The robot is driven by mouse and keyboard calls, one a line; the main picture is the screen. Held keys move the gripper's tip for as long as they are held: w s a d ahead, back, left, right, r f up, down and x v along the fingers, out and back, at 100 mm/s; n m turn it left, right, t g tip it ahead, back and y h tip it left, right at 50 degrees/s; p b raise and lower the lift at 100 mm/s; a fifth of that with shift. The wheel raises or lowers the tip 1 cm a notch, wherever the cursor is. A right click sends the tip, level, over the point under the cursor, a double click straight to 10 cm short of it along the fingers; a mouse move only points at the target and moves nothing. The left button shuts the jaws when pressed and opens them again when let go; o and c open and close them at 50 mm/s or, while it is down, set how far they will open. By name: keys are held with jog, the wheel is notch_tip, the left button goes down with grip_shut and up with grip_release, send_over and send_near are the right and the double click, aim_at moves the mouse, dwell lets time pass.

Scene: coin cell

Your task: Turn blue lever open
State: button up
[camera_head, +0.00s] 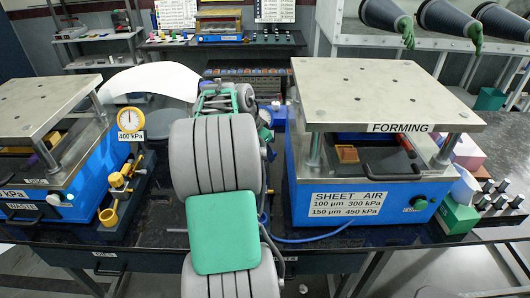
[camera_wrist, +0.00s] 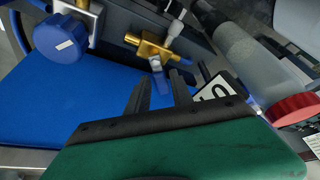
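In the head view my own arm covers the middle, and I cannot make out the lever or the fingertips there.
A blue round knob (camera_wrist: 60,38) on a brass fitting is left of the valve. A white label (camera_wrist: 215,92) and a red cap (camera_wrist: 293,108) are right of my fingers. The blue FORMING press (camera_head: 335,195) stands right of my arm; a 400 kPa gauge (camera_head: 130,120) is left.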

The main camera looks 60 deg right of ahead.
jog(key=shift+c, duration=0.4)
grip_shut()
jog(key=shift+n+b, duration=0.3)
jog(key=shift+b, duration=0.05)
jog(key=n+b, duration=0.1)
jog(key=n+t+b, duration=0.2)
jog(key=n, duration=0.1)
jog(key=shift+w+d+f+h, duration=0.1)
jog(key=shift+w+d+h, duration=0.05)
jog(key=shift+w+h, duration=0.2)
jog(key=n+t+b, duration=0.1)
jog(key=n, duration=0.1)
jog(key=w+n, duration=0.1)
jog(key=n, duration=0.2)
jog(key=shift+t+b, duration=0.4)
jog(key=shift+r+n, duration=0.2)
jog(key=shift+n, duration=0.1)
jog(key=shift+o, duration=0.4)
grip_release()
